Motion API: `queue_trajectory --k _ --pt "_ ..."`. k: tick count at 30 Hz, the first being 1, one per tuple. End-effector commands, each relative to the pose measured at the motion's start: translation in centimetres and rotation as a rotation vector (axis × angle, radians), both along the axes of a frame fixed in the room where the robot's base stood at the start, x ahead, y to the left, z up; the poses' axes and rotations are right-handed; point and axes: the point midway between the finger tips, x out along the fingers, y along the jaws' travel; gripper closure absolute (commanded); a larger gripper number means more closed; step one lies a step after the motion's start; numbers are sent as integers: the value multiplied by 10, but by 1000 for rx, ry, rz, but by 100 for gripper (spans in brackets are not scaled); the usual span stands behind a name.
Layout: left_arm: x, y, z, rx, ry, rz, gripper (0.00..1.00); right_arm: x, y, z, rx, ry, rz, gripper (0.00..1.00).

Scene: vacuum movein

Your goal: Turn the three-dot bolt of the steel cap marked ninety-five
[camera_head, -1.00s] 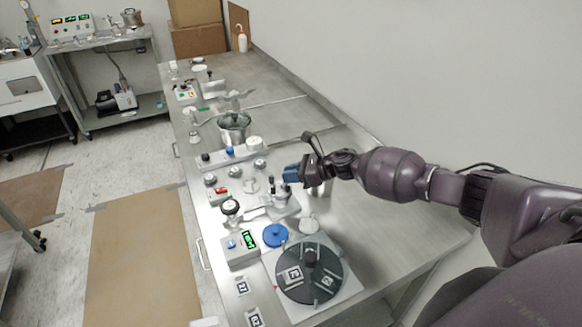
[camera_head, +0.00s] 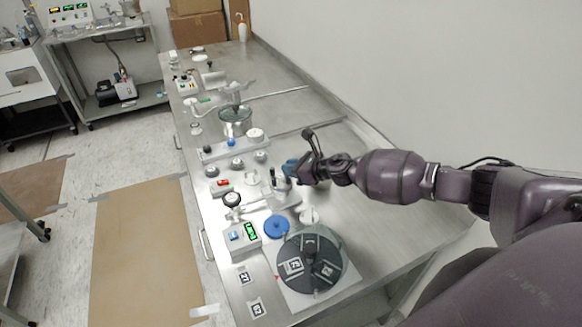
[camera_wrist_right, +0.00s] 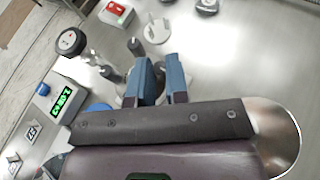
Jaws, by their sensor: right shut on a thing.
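My right gripper (camera_head: 288,170) reaches in from the right over the bench, its blue fingers at a small metal fitting (camera_head: 280,188) with dark-topped posts. In the right wrist view the blue fingers (camera_wrist_right: 160,75) are close together, shut on a small part that they mostly hide. A dark-topped post (camera_wrist_right: 137,47) stands just beyond the left fingertip. I cannot make out the ninety-five mark or the three dots, so I cannot tell which part is the steel cap or its bolt. My left gripper is not in view.
A dark round plate (camera_head: 312,272) with printed markers lies on a white base near the front. Beside it are a blue disc (camera_head: 276,226) and a box with a green display (camera_head: 243,238). A metal pot (camera_head: 235,121) stands farther back. The bench's right side is clear.

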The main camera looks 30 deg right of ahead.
Motion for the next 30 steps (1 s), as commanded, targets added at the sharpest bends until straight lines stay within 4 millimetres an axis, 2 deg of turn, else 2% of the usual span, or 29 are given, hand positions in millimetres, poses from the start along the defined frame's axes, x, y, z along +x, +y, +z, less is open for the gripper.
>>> queue_trajectory --k 5,6,10,11,30 --pt "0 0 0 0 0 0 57 1 0 1 0 -2 -1 100" --pt "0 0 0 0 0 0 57 1 0 1 0 -2 -1 80" --pt "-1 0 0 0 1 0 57 1 0 1 0 -1 0 61" --pt "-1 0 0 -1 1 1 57 0 0 1 0 -1 1 59" --pt "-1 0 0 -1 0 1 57 -2 3 -1 4 6 11 59"
